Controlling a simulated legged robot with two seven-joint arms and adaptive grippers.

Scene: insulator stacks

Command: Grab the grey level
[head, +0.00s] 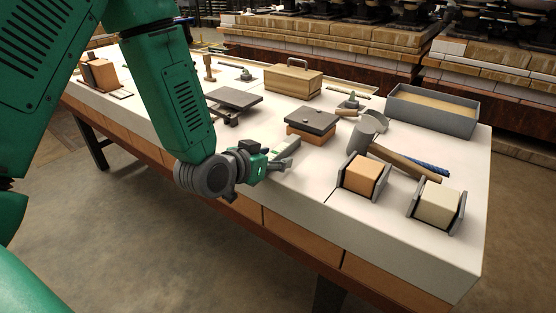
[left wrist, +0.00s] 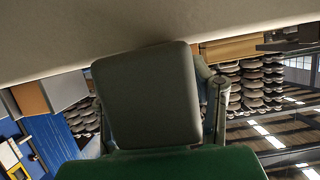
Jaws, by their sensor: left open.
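A small grey bar with a pale greenish patch (head: 287,144), which looks like the grey level, lies on the white tabletop near its front edge in the head view. My left gripper (head: 278,160) comes in low from the left, right at this bar, and partly hides it. I cannot tell whether the fingers touch it or are around it. The left gripper is open. In the left wrist view a broad dark grey finger pad (left wrist: 148,97) fills the middle, and the level cannot be made out. My right gripper is not in view.
On the white table (head: 310,200) stand a grey-topped block (head: 311,122), a wooden box with handle (head: 293,80), a mallet (head: 369,130), two bracketed blocks (head: 362,177) (head: 438,204) and a grey tray (head: 432,110). The front strip is mostly clear.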

